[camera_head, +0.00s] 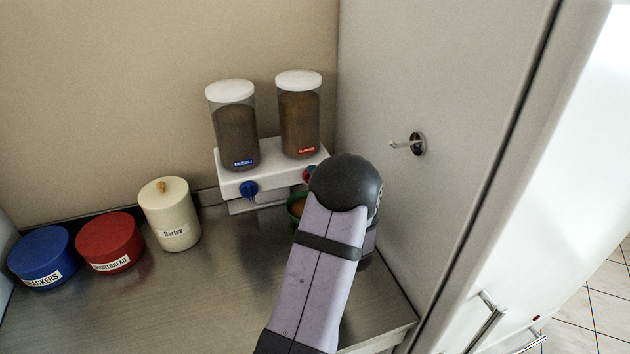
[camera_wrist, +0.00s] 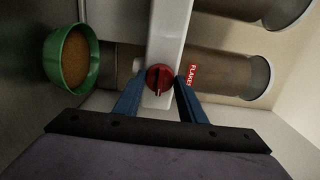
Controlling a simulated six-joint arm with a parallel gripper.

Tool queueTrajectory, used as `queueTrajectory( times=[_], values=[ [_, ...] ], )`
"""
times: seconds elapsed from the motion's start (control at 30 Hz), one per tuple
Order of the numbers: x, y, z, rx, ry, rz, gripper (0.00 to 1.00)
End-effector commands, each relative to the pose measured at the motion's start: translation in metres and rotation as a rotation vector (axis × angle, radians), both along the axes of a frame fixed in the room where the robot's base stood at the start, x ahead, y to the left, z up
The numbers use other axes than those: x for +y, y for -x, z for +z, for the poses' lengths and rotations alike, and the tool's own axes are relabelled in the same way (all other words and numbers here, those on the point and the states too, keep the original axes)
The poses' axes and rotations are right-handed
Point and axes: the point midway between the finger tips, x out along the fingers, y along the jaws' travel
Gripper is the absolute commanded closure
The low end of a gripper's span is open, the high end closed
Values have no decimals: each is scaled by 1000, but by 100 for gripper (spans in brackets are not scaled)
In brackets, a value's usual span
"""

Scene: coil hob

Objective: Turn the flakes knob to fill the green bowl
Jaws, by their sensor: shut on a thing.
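The red flakes knob (camera_wrist: 159,79) is on the front of the white dispenser, in line with the container (camera_wrist: 220,72) labelled FLAKES. My gripper (camera_wrist: 160,88) has its two blue fingers on either side of the knob and is shut on it. The green bowl (camera_wrist: 50,62) is at the left of the wrist view and holds brown contents. In the head view my arm hides most of the green bowl (camera_head: 296,206) and most of the red knob (camera_head: 308,174). The flakes container (camera_head: 299,115) stands on the right of the dispenser with brown contents.
The muesli container (camera_head: 235,125) and blue knob (camera_head: 249,189) are on the left of the white dispenser (camera_head: 230,183). A barley jar (camera_head: 170,216), a red tin (camera_head: 109,243) and a blue tin (camera_head: 43,258) stand left. A wall with a hook (camera_head: 407,144) is close on the right.

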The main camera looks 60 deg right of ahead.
Motion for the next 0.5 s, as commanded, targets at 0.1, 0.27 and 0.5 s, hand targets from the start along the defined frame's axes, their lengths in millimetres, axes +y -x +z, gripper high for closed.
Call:
queueTrajectory(
  times=[0.1,0.27,0.5],
  values=[
    [0,0,0,-6,-4,-1,86],
    [0,0,0,-6,-4,-1,86],
    [0,0,0,-5,-4,-1,44]
  ],
)
